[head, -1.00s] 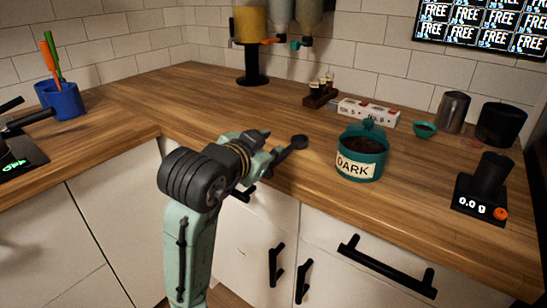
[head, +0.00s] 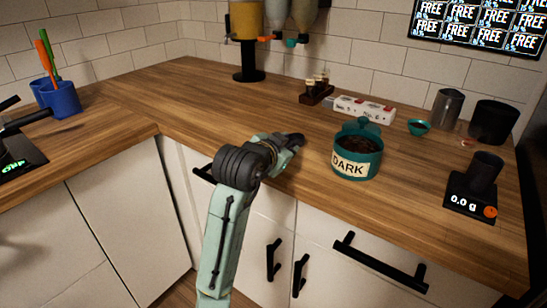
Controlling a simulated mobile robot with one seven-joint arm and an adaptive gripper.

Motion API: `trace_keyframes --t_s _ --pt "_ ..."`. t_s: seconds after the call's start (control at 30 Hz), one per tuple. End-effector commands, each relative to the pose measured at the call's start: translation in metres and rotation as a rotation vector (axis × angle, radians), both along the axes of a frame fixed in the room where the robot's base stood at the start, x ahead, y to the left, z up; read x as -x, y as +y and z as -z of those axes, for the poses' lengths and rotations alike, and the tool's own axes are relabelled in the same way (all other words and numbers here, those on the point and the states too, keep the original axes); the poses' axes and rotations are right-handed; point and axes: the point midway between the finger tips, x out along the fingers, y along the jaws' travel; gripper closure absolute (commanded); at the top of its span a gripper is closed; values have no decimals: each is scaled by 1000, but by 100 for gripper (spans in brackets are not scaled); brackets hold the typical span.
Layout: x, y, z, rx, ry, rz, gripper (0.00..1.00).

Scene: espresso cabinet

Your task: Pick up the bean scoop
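The bean scoop is not clearly visible; my arm and gripper cover the spot where its dark round bowl and handle showed earlier. My gripper (head: 294,141) is low over the counter, to the left of the teal canister marked DARK (head: 357,168). A dark shape at its tip may be finger or scoop; I cannot tell which. The fingers are seen from behind, so whether they are open, shut or touching the scoop is hidden. The canister stands upright, with dark contents showing and its teal lid tilted up at the back.
A scale (head: 470,199) reading 0.0 g bears a dark cup at the right. The wooden counter left of my gripper is clear.

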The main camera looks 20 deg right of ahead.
Motion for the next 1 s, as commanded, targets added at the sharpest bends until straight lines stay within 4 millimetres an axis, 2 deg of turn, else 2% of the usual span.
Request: trace_keyframes --t_s 0.17,0.5,1.0 --pt "0 0 0 1 -1 0 77" --pt "0 0 0 1 -1 0 100" --pt "0 0 -1 1 -2 0 100"
